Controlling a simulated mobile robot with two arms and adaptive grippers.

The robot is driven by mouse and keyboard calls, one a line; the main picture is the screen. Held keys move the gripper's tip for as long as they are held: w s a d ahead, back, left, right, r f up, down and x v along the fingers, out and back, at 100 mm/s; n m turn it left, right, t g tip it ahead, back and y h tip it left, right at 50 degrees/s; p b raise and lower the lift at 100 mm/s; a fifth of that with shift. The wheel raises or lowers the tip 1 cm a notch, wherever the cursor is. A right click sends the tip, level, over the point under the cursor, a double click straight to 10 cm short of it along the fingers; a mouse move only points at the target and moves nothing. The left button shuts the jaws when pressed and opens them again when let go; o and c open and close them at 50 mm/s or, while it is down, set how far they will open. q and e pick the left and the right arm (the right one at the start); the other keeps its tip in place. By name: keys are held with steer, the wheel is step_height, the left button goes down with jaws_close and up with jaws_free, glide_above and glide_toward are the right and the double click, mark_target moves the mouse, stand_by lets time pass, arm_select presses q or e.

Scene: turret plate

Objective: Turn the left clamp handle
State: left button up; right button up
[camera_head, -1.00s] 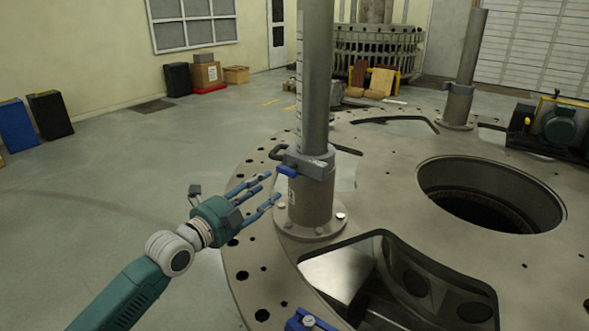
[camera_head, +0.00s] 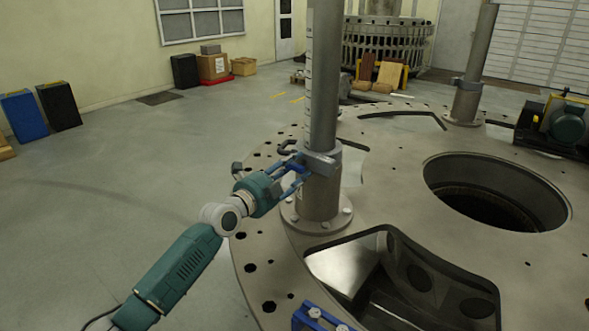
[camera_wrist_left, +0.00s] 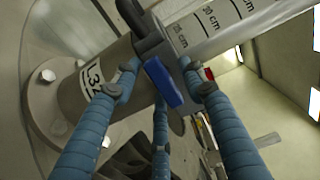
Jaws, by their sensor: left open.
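The left clamp (camera_head: 322,163) is a grey collar around the left upright column (camera_head: 323,80), near its base. Its blue handle (camera_wrist_left: 163,82) shows clearly in the left wrist view, with a dark curved part above it. My left gripper (camera_head: 295,172) is at the clamp's left side, fingers pointing at it. In the left wrist view the open gripper (camera_wrist_left: 160,88) has one finger on each side of the handle and a third below. I cannot tell whether any finger touches it. In the head view the fingers largely hide the handle.
The column stands on a round metal plate (camera_head: 400,160) with bolt holes, a large round opening (camera_head: 495,192) and a cut-out in front. A second column (camera_head: 473,65) stands far right beside a green motor (camera_head: 567,124).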

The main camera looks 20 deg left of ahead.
arm_select(q)
jaws_close()
arm_select(e)
steer(key=shift+s+d, duration=0.1)
steer(key=shift+s, duration=0.4)
steer(key=shift+f, duration=0.15)
arm_select(q)
steer(key=n+b, duration=0.1)
steer(key=n, duration=0.2)
steer(key=shift+n, duration=0.4)
steer(key=n+b, duration=0.1)
steer(key=n, duration=0.3)
steer(key=shift+s+d+g, duration=0.1)
steer(key=shift+d+g, duration=0.05)
steer(key=shift+g, duration=0.25)
steer(key=n, duration=0.4)
steer(key=shift+r+n, duration=0.1)
steer(key=shift+n, duration=0.3)
steer(key=n+b, duration=0.1)
steer(key=n, duration=0.3)
steer(key=shift+d+h, duration=0.1)
steer(key=shift+h, duration=0.3)
arm_select(e)
step_height(320, 180, down, 3)
steer(key=shift+w+r, duration=0.15)
arm_select(q)
steer(key=shift+r+n, duration=0.1)
steer(key=shift+n, duration=0.3)
